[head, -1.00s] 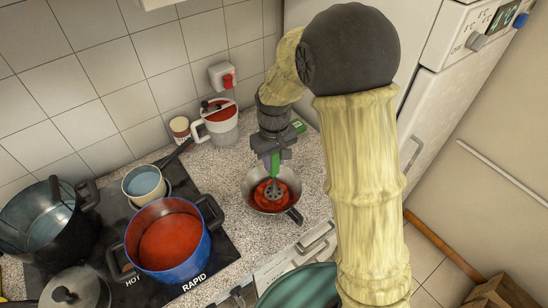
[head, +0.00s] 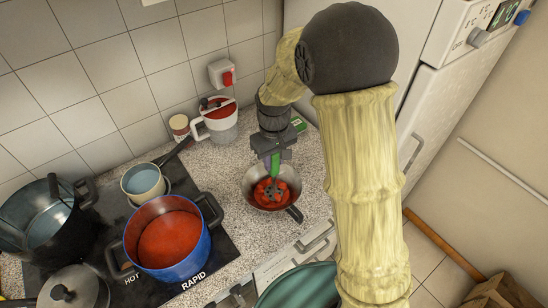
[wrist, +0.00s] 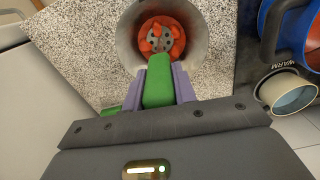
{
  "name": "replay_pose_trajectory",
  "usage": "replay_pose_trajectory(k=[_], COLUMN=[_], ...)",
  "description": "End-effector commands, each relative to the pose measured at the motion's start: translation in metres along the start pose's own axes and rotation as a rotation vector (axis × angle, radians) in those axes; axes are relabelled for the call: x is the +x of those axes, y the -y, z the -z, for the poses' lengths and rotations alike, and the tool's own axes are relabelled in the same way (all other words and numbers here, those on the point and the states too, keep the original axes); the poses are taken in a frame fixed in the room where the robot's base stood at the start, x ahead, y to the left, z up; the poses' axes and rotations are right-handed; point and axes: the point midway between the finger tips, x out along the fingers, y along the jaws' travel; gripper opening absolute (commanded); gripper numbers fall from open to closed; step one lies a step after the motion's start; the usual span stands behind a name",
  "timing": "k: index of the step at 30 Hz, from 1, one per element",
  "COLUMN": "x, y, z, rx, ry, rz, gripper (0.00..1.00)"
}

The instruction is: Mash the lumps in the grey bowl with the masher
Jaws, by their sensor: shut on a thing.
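The grey bowl (head: 252,199) stands on the speckled counter, with red-orange lumps (head: 284,187) inside. My gripper (head: 274,153) is above the bowl, shut on the green handle of the masher (head: 274,165). In the wrist view the green handle (wrist: 158,85) sits between my two purple-grey fingers, and the masher's dark holed head (wrist: 162,44) is down among the lumps (wrist: 146,47) inside the bowl (wrist: 196,45). Whether the head touches the bowl's bottom cannot be told.
A blue pot (head: 190,250) of red sauce, a dark pot (head: 45,228) and a small cream pan (head: 143,182) are on the hob at left. A white-and-red jug (head: 219,125) and a small tub (head: 180,126) stand by the wall. Speckled counter (head: 225,180) is free left of the bowl.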

Motion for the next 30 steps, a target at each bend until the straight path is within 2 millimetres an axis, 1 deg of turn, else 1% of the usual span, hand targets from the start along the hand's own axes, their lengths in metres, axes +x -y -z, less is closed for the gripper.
replay_pose_trajectory(k=[30], x=[0.025], y=[0.000], z=[0.000], rx=[0.000], ry=[0.000], rz=[0.000], gripper=[0.04])
